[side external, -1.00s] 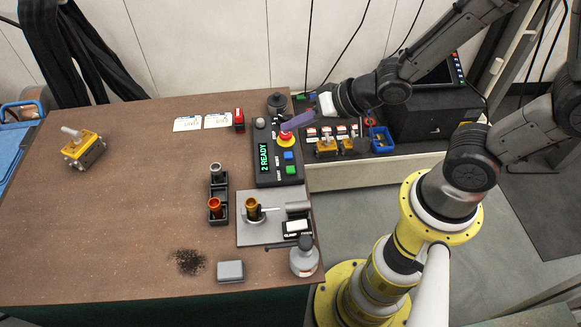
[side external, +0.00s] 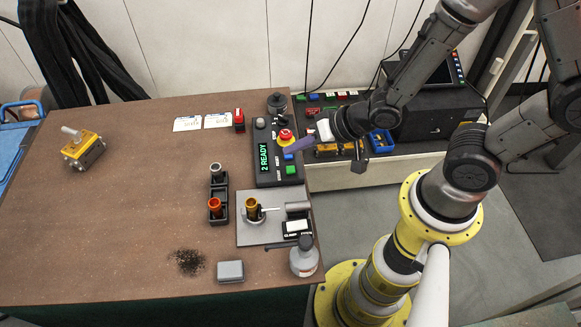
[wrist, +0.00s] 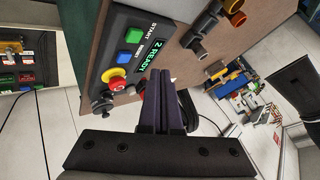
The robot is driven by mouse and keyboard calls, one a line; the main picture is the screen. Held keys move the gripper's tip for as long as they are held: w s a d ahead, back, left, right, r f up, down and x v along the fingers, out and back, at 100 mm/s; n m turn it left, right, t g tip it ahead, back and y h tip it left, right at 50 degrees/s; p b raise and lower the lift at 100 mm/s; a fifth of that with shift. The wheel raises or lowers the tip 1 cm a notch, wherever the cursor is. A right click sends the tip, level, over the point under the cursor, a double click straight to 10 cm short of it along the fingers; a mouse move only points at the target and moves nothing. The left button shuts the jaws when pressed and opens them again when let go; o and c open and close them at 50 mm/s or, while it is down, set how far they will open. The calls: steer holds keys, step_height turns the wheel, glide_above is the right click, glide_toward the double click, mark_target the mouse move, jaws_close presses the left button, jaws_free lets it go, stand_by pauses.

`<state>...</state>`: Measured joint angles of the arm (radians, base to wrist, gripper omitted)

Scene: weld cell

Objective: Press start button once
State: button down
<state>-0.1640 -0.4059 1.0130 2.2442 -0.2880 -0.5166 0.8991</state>
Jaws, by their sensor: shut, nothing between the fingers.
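The control panel (side external: 262,180) lies at the right edge of the brown table, and its display reads "2 READY". The green button (side external: 291,170), labelled START in the wrist view (wrist: 134,35), is uncovered. The blue button (side external: 289,156) sits beside it, then the red and yellow emergency stop (side external: 286,135); these show in the wrist view as blue button (wrist: 125,57) and stop (wrist: 116,79). My gripper (side external: 291,149) is shut and empty, its purple fingers above the panel near the blue button and the stop, apart from the green one. Exact tip height is hard to tell.
A fixture plate (side external: 250,236) with an orange cup and a clamp stands in front of the panel. A black holder (side external: 217,207) is left of it, and a grey bottle (side external: 304,257) is at the front edge. A dark knob (side external: 277,103) rises behind the panel.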

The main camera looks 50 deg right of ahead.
mark_target(295, 171)
steer(key=shift+f, duration=2.1)
steer(key=shift+f, duration=0.1)
stand_by(0.4)
steer(key=shift+f, duration=0.3)
steer(key=shift+f, duration=0.45)
stand_by(0.6)
steer(key=shift+r, duration=0.15)
stand_by(0.3)
steer(key=shift+r, duration=0.75)
steer(key=shift+r, duration=0.1)
steer(key=shift+r, duration=2.4)
